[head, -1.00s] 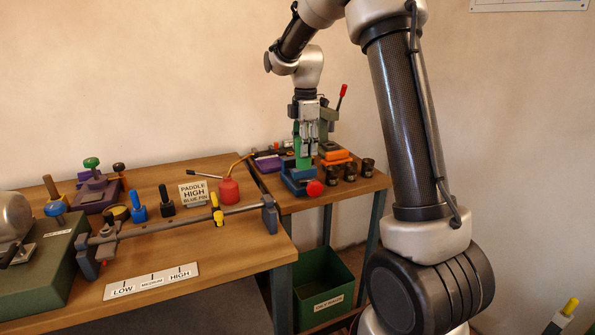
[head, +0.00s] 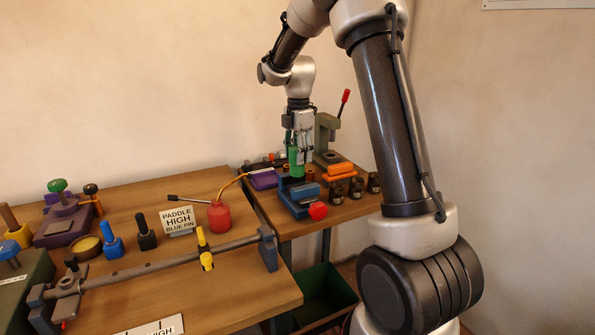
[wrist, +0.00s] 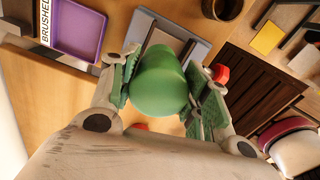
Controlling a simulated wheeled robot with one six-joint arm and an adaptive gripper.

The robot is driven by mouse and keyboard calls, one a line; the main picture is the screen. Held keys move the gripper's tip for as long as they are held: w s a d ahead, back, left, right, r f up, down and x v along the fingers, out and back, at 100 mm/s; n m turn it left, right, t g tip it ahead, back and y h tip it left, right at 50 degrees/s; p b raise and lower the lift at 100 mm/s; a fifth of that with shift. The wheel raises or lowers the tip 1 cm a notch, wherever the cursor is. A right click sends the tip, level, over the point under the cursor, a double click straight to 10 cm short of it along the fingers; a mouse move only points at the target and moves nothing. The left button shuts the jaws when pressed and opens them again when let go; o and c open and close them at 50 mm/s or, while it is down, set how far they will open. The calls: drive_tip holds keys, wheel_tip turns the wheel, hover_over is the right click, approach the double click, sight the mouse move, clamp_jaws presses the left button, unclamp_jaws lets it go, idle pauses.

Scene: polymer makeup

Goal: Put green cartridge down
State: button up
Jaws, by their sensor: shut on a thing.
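My gripper (head: 298,162) is shut on the green cartridge (head: 294,157), above the small table at the back. In the wrist view the rounded green cartridge (wrist: 160,80) sits between the two green-padded fingers. A blue vise (head: 298,197) with a red knob (head: 318,211) is below the gripper in the head view. In the wrist view the vise (wrist: 195,45) shows partly behind the cartridge. The cartridge's lower end is hidden in both views, so I cannot tell whether it touches the vise.
A purple tray (wrist: 75,30) lies left of the vise. Orange blocks (head: 339,170), several dark cups (head: 356,187) and a press with a red-tipped lever (head: 345,96) stand to the right. A red oil can (head: 219,216) and a sign (head: 178,220) stand on the front bench.

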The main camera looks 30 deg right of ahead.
sight(298, 167)
drive_tip(key=shift+s+f, duration=0.1)
drive_tip(key=shift+f, duration=2.3)
drive_tip(key=shift+f, duration=0.15)
drive_tip(key=o, duration=1.1)
